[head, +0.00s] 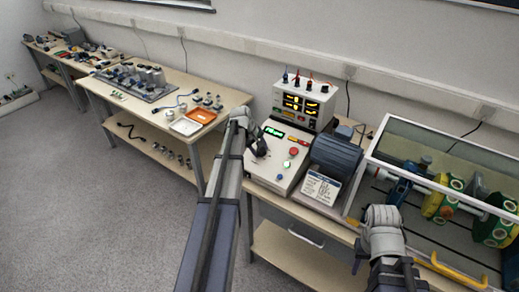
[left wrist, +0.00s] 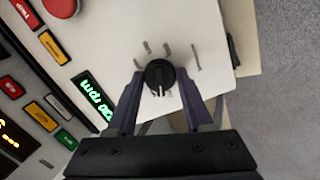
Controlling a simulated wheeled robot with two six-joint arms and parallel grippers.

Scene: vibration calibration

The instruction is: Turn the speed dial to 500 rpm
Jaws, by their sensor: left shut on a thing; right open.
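The speed dial (left wrist: 159,74) is a small round black knob with a white pointer line, on the pale sloping face of the control box (head: 262,177). In the left wrist view it sits between my left fingertips, and the pointer faces down the picture. Printed tick marks lie around it. My left gripper (head: 259,149) is shut on the dial. In the head view the gripper mostly hides the dial. A green display (left wrist: 95,100) beside it reads in rpm; its number is hard to read. My right gripper (head: 358,252) is open, low in front of the bench, away from the box.
The box also carries a red button (head: 293,151) and a green button (head: 286,164). A meter unit (head: 304,105) stands behind it. A blue-grey motor (head: 335,153) and a clear-covered rig (head: 445,150) stand to the right.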

